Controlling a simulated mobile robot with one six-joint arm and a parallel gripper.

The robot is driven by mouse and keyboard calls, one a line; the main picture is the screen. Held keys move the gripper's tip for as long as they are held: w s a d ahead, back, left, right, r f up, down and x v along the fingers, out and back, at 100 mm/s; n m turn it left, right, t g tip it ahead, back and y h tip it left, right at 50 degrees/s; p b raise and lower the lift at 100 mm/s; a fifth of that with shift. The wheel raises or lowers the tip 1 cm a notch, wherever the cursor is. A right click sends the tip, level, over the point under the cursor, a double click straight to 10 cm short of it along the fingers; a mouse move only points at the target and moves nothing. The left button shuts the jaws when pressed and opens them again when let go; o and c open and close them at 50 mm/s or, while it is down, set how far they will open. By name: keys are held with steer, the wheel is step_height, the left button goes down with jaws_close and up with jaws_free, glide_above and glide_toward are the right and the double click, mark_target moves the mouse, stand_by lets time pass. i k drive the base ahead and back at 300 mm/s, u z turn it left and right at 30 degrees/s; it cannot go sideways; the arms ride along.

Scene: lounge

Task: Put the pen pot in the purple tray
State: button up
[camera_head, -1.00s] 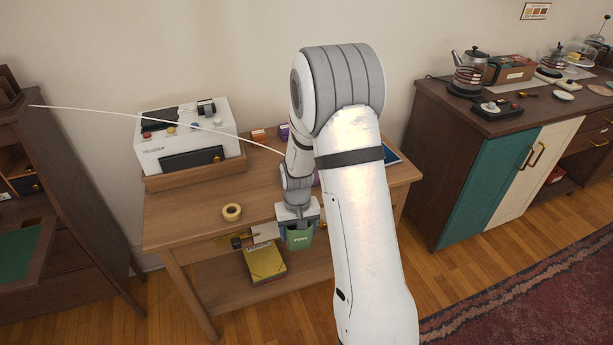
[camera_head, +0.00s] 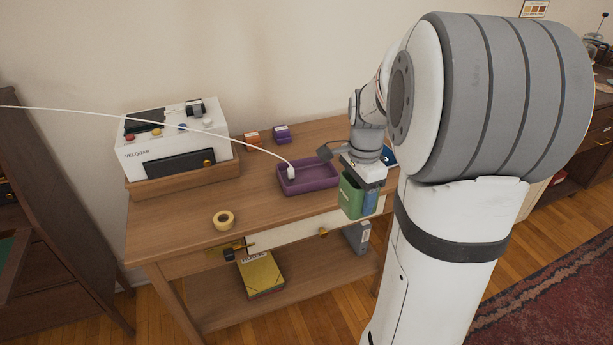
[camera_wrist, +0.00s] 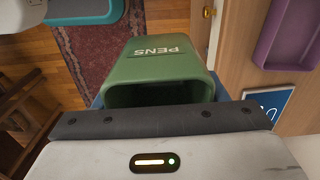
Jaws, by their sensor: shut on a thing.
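The pen pot (camera_head: 351,196) is a green cup; in the wrist view the pot (camera_wrist: 160,62) is labelled PENS and shows its dark open mouth. My gripper (camera_head: 362,178) is shut on it and holds it off the table's right front, in the air. The purple tray (camera_head: 308,180) lies on the wooden table, left of and behind the pot; its edge also shows in the wrist view (camera_wrist: 268,40). A white plug-like end of a cable (camera_head: 291,173) is in the tray's left part. Part of the pot is hidden by my gripper.
A white machine (camera_head: 172,142) stands in a wooden tray at the table's back left. A tape roll (camera_head: 223,219) lies near the front edge. Small orange and purple boxes (camera_head: 281,133) stand behind the tray. The white cable hangs across the table from the left.

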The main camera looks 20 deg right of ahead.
mark_target(318, 176)
steer(key=i, duration=0.85)
steer(key=u, duration=0.05)
